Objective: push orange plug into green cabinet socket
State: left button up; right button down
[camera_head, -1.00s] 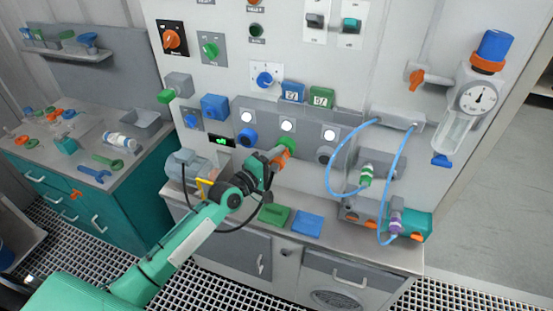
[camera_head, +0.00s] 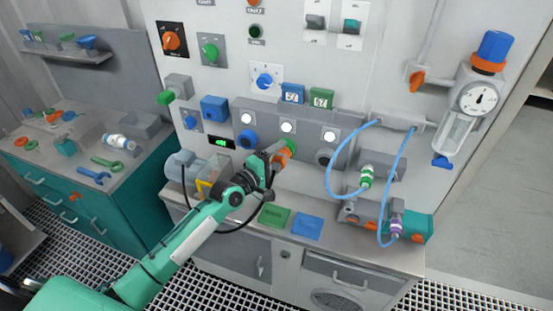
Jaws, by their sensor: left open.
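The green cabinet socket (camera_head: 291,144) is the middle one in the row on the grey panel, under a white lamp. The orange plug (camera_head: 281,159) is at the socket's mouth, in line with it. How deep it sits is too small to tell. My left gripper (camera_head: 273,157) is open at the plug, close in front of the socket, and partly hides it. My right gripper is not in view.
A blue socket (camera_head: 247,138) and a grey socket (camera_head: 325,156) flank the green one. A black cable (camera_head: 235,229) loops under my left wrist. Green (camera_head: 274,216) and blue (camera_head: 307,226) pads lie on the counter. Blue hoses (camera_head: 331,172) hang at right.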

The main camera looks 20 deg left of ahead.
pick_arm(q)
jog(key=shift+s, duration=0.1)
jog(key=b+v, duration=0.4)
jog(key=v, duration=0.9)
jog(key=shift+s+a, duration=0.2)
jog(key=shift+s, duration=0.05)
